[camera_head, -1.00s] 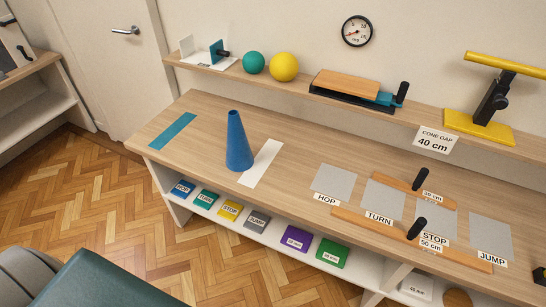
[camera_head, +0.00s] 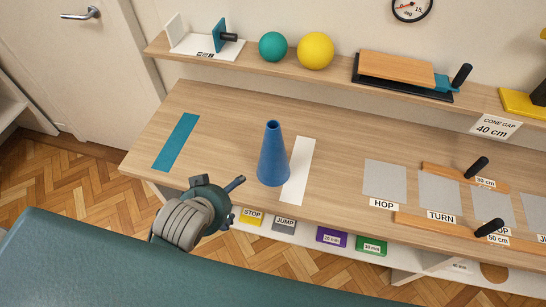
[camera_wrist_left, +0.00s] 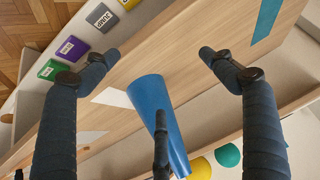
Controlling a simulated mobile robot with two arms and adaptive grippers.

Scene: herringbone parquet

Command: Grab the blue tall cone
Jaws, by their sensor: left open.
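The blue tall cone (camera_head: 273,158) stands upright on the wooden worktop (camera_head: 345,150), narrow end up, at the left edge of a white strip (camera_head: 301,172). My left gripper (camera_head: 222,190) is at the worktop's front edge, left of the cone and nearer to me, apart from it in the head view. In the left wrist view the cone (camera_wrist_left: 150,95) shows between the two spread dark fingers of my open left gripper (camera_wrist_left: 158,55). A dark finger-like part covers some of the cone there. Nothing is held. My right gripper is not in view.
A teal strip (camera_head: 176,142) lies to the left on the worktop. Grey squares (camera_head: 385,180) and orange boards with black handles (camera_head: 455,220) lie to the right. The back shelf (camera_head: 250,65) carries a green ball (camera_head: 273,46) and a yellow ball (camera_head: 315,50). Coloured cards lie on the shelf below.

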